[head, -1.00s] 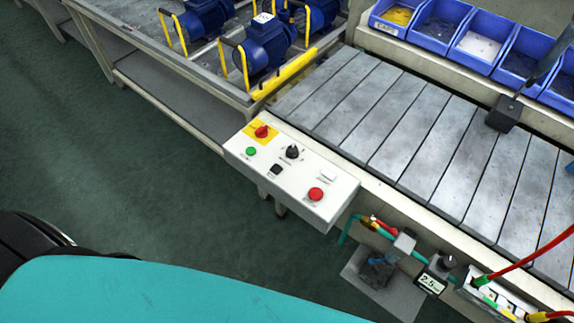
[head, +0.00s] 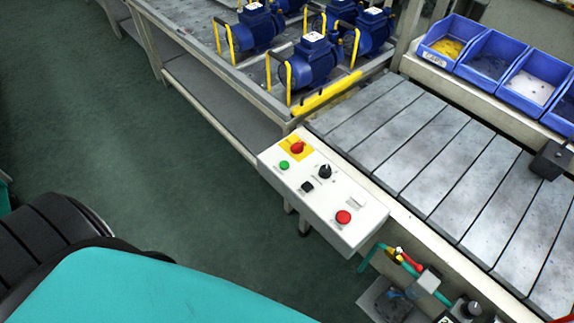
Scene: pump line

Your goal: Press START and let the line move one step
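A white control box (head: 312,209) is fixed to the near side of the conveyor, in the middle of the head view. It carries a green button (head: 284,165), a red knob on a yellow plate (head: 297,148), a black rotary knob (head: 325,171), a small black square switch (head: 307,187), a white rectangular part (head: 356,202) and a red button (head: 343,217). The labels are too small to read. The slatted conveyor (head: 425,150) runs from upper left to lower right, and its visible slats are bare. Neither gripper shows.
Several blue pumps (head: 315,62) with yellow handles stand on a metal table (head: 205,60) beyond the box. Blue bins (head: 492,54) line the conveyor's far side. Pneumatic fittings (head: 410,270) hang below the box. Open green floor (head: 130,150) lies left of the box.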

